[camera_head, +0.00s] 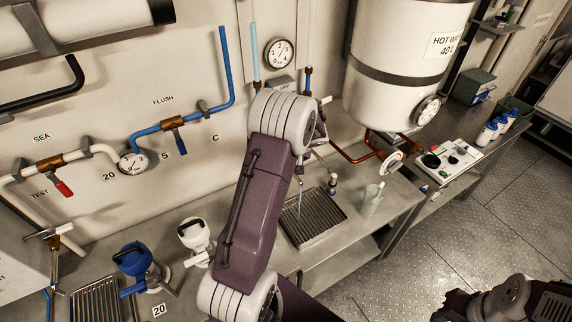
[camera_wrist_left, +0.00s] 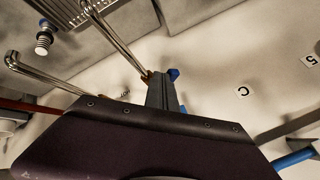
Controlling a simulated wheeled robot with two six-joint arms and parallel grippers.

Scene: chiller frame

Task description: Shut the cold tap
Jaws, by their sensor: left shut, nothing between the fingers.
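In the left wrist view, my left gripper (camera_wrist_left: 163,84) is shut, with nothing between its fingers. Its tips are close to a blue handle (camera_wrist_left: 173,73) that seems to belong to the cold tap, beside chrome spouts. I cannot tell whether they touch. In the head view, my left arm covers most of the tap and the gripper. A thin pale blue streak (camera_head: 300,203), looking like running water, stands over the ridged drain tray (camera_head: 313,226). My right gripper is not in view; only part of my right arm shows at bottom right.
The white hot-water tank (camera_head: 400,62) hangs right of my left arm. A blue pipe with a FLUSH valve (camera_head: 174,123) is on the wall at left.

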